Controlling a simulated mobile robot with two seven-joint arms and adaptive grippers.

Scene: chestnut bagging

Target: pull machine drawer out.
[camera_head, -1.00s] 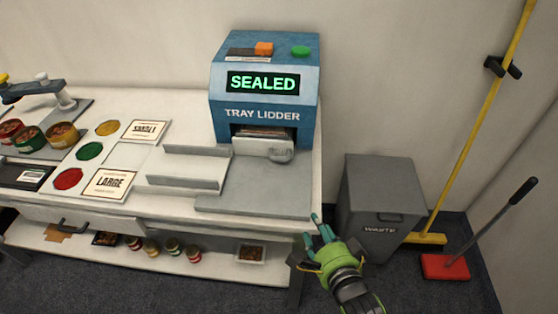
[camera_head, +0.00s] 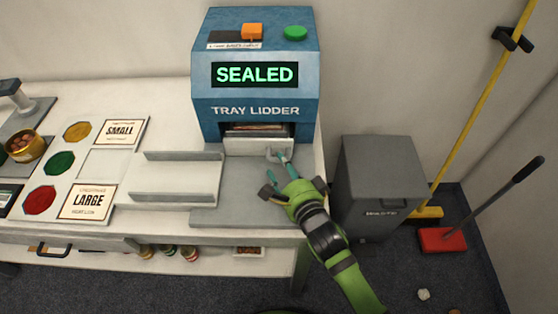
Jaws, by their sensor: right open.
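The blue tray lidder machine (camera_head: 256,60) stands at the back of the table, its display reading SEALED. The drawer's handle (camera_head: 273,155) is at the panel's right side, partly hidden by my fingers. My right gripper (camera_head: 277,176) is open, its teal fingertips at the handle. I cannot tell whether the fingers touch the handle. My left gripper is not in view.
A pale grey channel (camera_head: 178,180) lies left of the gripper on the white table (camera_head: 110,222). SMALL and LARGE cards (camera_head: 87,203) and coloured discs lie further left. A grey waste bin (camera_head: 380,185) stands right of the table.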

